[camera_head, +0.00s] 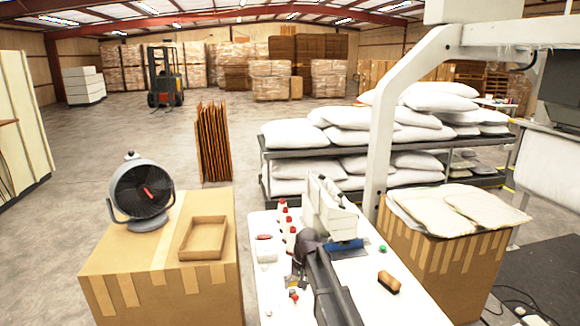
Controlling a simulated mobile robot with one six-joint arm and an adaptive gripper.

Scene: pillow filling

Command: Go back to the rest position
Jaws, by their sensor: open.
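My gripper (297,280) is at the end of my dark arm, low over the white table (350,300), near the table's left side. Its fingers look apart, with nothing clearly held between them. A small red-topped item (294,298) shows close by its tip, and I cannot tell whether they touch. My arm hides part of the table's middle.
Several red-capped bottles (283,207) and a white binned holder (332,212) stand at the table's back. A brush (389,282) lies right. A fan (141,192) and cardboard tray (204,238) sit on a carton at left.

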